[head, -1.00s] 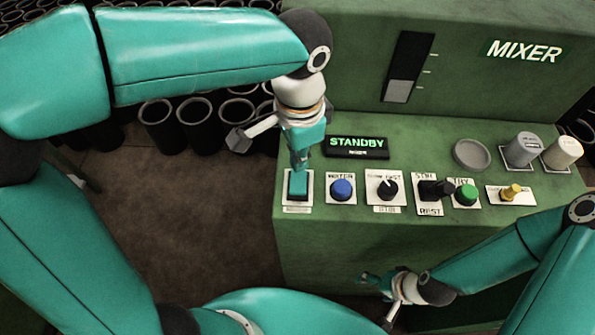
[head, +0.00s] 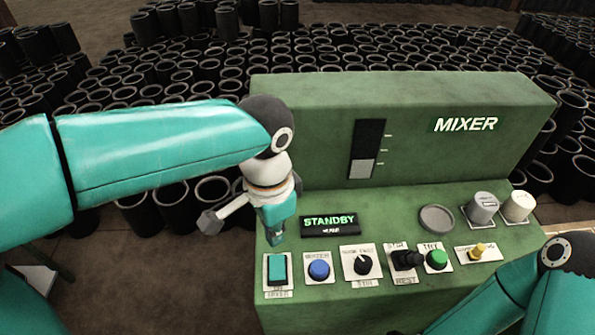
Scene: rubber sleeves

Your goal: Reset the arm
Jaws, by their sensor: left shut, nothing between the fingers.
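My left gripper (head: 277,236) is shut and empty. It points down just above and behind the teal rocker switch (head: 278,268) at the left end of the green mixer panel; a small gap seems to show between them. The display (head: 329,222) on the panel reads STANDBY in green letters. My right arm comes in at the lower right, in front of the panel's right end; its gripper is out of the picture.
The panel also carries a blue button (head: 319,269), a black knob (head: 362,263), a black switch (head: 406,260), a green button (head: 436,259) and a yellow toggle (head: 479,251). The mixer housing (head: 300,130) rises behind. Many black rubber sleeves (head: 214,190) stand around it.

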